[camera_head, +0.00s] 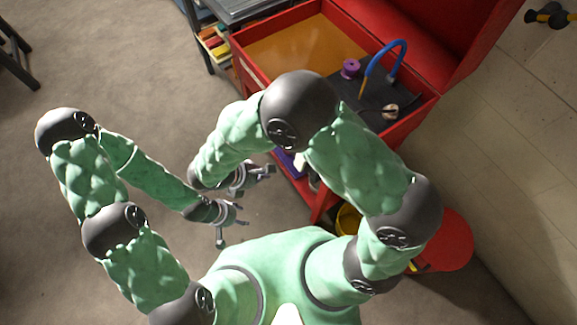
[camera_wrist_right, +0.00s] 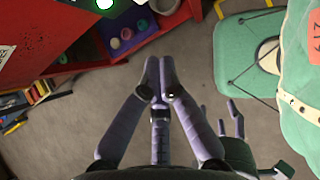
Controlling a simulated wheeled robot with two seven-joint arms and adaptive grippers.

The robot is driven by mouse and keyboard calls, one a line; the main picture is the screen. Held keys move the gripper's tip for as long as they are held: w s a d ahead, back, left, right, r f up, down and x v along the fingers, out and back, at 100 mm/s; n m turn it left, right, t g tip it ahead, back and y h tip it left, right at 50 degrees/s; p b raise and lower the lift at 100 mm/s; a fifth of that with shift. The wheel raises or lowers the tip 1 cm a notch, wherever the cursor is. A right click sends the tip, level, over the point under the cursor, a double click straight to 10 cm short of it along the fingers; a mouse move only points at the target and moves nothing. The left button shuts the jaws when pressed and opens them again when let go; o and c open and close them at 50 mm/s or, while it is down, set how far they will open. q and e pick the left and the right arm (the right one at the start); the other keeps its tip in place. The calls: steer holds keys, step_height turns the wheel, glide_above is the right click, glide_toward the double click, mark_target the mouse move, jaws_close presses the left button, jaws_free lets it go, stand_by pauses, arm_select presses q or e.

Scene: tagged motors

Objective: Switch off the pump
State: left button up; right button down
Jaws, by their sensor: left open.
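I cannot make out for certain which thing is the pump. In the right wrist view, a dark panel or box with a lit green light (camera_wrist_right: 104,4) shows at the top left, cut off by the frame edge. My right gripper (camera_wrist_right: 160,78) has its fingertips together with nothing visible between them, apart from that panel. In the head view my right gripper (camera_head: 266,171) is beside the red cabinet's front, partly hidden. My left gripper (camera_head: 233,225) is open and empty, lower and nearer my base, above the floor.
In the wrist view, a shelf with small round items (camera_wrist_right: 126,33) lies beyond my fingers. A red stool seat (camera_head: 446,240) stands right.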

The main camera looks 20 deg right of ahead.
steer(key=w+d+r+b+x, duration=0.1)
steer(key=b+x, duration=0.4)
steer(key=x, duration=0.8)
steer(key=shift+d+r, duration=0.35)
steer(key=shift+d, duration=0.2)
steer(key=shift+s, duration=0.1)
steer(key=shift+d+f+b, duration=0.35)
steer(key=shift+d+f, duration=0.1)
steer(key=shift+r, duration=0.2)
